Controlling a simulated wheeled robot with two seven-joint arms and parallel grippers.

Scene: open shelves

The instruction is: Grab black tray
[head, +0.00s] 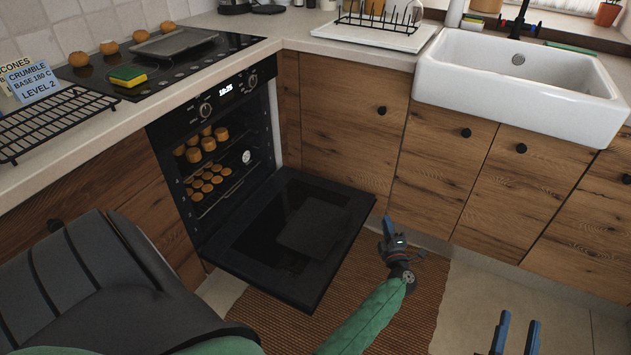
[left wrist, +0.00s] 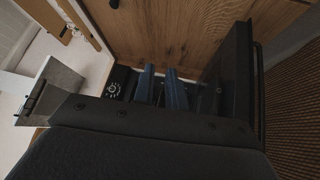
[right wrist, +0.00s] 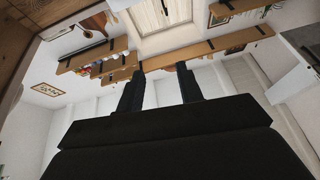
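A dark flat tray (head: 172,43) with a greyish top lies on the hob in the head view. A darker flat rectangle (head: 305,229) shows on the lowered oven door; I cannot tell whether it is a tray or a reflection. My left gripper (head: 387,224) is right of the door's outer edge, low over the floor, apart from both. Its blue fingers (left wrist: 161,86) have a narrow gap and hold nothing visible. My right gripper (head: 516,328) is at the bottom right, away from the oven. Its fingers (right wrist: 159,84) are wide apart and empty.
The oven door (head: 350,205) hangs open over a brown rug (head: 255,318). Several buns (head: 207,183) sit on the oven's racks. A black wire rack (head: 50,122) and a sponge (head: 128,76) are on the left. Wooden cabinets and a white sink (head: 520,85) line the back.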

